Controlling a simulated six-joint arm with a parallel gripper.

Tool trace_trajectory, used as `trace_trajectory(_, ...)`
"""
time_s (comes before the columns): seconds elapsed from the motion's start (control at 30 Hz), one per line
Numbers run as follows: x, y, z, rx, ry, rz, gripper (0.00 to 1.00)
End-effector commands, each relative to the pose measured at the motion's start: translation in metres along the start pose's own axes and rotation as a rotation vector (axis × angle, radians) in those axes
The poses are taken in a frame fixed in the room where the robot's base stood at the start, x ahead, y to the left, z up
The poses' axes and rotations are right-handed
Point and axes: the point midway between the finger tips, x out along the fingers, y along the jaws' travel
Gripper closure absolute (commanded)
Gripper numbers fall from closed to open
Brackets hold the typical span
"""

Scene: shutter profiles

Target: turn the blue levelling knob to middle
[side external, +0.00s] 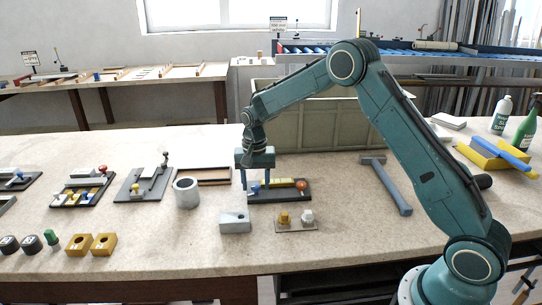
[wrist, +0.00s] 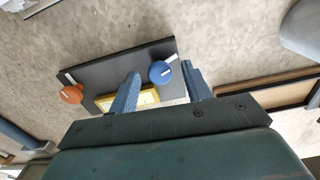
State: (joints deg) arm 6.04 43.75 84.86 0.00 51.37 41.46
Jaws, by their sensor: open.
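The blue levelling knob (wrist: 159,73) sits on a dark base plate (wrist: 110,68). A white mark shows on it towards its upper right in the wrist view. It also shows in the side external view (side external: 254,188), small and partly hidden by the fingers. My gripper (wrist: 160,70) is open, with one finger on each side of the blue knob. Gaps show between the knob and both fingers; in the side external view my gripper (side external: 256,186) points down over the plate's left end. I cannot tell the knob's exact setting.
An orange knob (wrist: 72,93) stands at the plate's other end, with a yellow piece (side external: 278,183) between the knobs. A grey cylinder (side external: 187,192) and a wooden frame (side external: 205,175) lie left. A grey block (side external: 235,221) lies in front; a blue-grey T-shaped tool (side external: 388,185) lies right.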

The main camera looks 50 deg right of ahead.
Motion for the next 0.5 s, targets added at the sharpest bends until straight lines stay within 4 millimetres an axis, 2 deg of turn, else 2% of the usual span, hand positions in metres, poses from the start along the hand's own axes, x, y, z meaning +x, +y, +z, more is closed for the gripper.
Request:
trace_trajectory(0.2, 0.0003, 0.0001, 0.0001, 0.000, 0.000, 0.000, 0.52)
trace_trajectory(0.43, 0.0001, 0.0001, 0.0001, 0.000, 0.000, 0.000, 0.96)
trace_trajectory(0.5, 0.0001, 0.0001, 0.0001, 0.000, 0.000, 0.000, 0.96)
